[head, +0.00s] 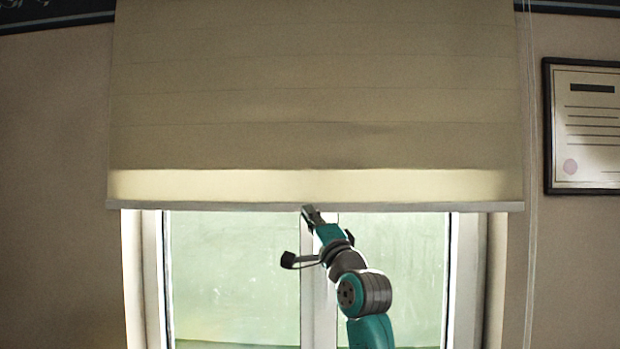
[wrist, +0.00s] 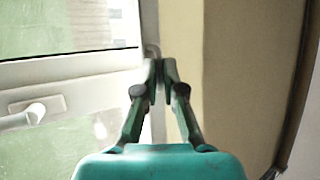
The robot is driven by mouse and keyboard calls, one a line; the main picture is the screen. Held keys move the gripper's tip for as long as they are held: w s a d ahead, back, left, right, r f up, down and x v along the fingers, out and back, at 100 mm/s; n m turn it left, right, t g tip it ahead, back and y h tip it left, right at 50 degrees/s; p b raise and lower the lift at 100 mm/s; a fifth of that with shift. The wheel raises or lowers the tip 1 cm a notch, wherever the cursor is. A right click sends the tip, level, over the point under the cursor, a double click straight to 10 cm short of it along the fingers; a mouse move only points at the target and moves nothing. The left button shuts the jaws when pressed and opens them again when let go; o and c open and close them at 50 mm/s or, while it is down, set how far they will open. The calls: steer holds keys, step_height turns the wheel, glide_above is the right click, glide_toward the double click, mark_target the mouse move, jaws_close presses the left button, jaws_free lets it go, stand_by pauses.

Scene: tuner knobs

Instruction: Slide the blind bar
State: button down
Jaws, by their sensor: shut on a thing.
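The blind bar (head: 420,206) is a thin pale grey strip along the lower edge of a beige fabric blind (head: 300,100). It runs roughly level across the upper part of the window in the head view. My gripper (head: 309,213) reaches up from below and is shut on the bar near its middle. The wrist view is turned sideways. There, my gripper's dark green fingers (wrist: 162,68) close together at the edge of the blind (wrist: 240,60), and the bar shows as a narrow upright strip, partly hidden by the fingers.
The window (head: 235,280) with its white frame lies below and behind the blind. A window handle (wrist: 36,113) shows in the wrist view. A thin cord (head: 531,150) hangs right of the blind, and a framed certificate (head: 588,125) hangs on the right wall.

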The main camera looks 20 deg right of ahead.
step_height(320, 180, down, 6)
stand_by(0.5)
steer(key=c, duration=1.3)
jaws_free()
steer(key=v, duration=1.2)
steer(key=shift+d, duration=0.1)
